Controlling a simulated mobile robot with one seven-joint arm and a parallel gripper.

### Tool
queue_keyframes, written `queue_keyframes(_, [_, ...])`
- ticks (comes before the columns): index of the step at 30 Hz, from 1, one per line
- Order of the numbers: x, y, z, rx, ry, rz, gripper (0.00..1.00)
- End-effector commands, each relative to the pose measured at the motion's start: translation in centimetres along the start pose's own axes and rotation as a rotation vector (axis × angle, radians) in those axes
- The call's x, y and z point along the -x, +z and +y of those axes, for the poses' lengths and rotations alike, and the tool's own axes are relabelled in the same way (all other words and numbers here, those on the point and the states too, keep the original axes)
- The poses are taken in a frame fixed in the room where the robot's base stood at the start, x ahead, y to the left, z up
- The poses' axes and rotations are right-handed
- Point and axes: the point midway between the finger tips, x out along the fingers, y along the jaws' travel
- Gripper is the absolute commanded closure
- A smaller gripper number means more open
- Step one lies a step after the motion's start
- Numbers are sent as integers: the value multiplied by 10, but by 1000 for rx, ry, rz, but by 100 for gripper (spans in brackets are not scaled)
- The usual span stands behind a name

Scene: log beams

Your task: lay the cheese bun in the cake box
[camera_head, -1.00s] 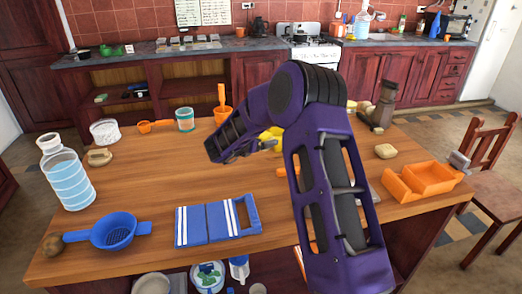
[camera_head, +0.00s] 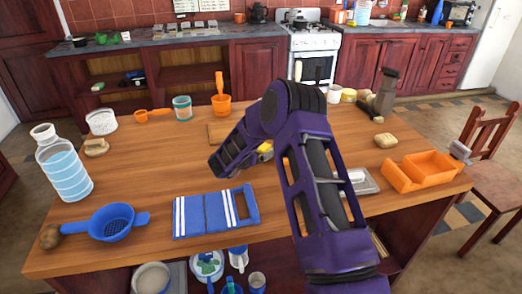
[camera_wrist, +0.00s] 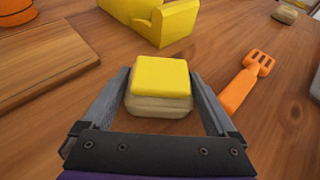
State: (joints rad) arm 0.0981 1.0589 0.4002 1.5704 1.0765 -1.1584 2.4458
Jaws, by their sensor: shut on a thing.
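The cheese bun (camera_wrist: 158,85), a pale bun with a yellow slab on top, sits between the fingers of my gripper (camera_wrist: 158,73) in the wrist view. My gripper is shut on it; whether the bun touches the table is unclear. An open orange two-part box (camera_head: 424,170), which looks like the cake box, lies at the table's right, apart from my gripper. A yellow box-like object (camera_wrist: 166,20) stands just beyond the bun; I cannot tell its kind.
A wooden board (camera_wrist: 40,58) lies left of my gripper and an orange spatula (camera_wrist: 249,80) right. Another bun (camera_head: 385,140) lies behind the orange box. A grey tray (camera_head: 364,182) lies left of that box. A blue-striped folded object (camera_head: 207,216) and blue strainer (camera_head: 112,223) lie nearer.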

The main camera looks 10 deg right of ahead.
Motion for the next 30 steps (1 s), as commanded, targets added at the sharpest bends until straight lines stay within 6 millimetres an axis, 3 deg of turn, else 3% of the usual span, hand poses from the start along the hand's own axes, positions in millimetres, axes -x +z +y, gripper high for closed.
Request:
queue_keyframes(10, [-1, -3, 0, -1, 0, -2, 63])
queue_keyframes(11, [-1, -1, 0, -1, 0, -1, 3])
queue_keyframes(12, [-1, -1, 0, -1, 0, -1, 0])
queue_keyframes(23, [4, 2, 1, 0, 2, -1, 0])
queue_keyframes(30, [53, 1, 2, 2, 5, -1, 0])
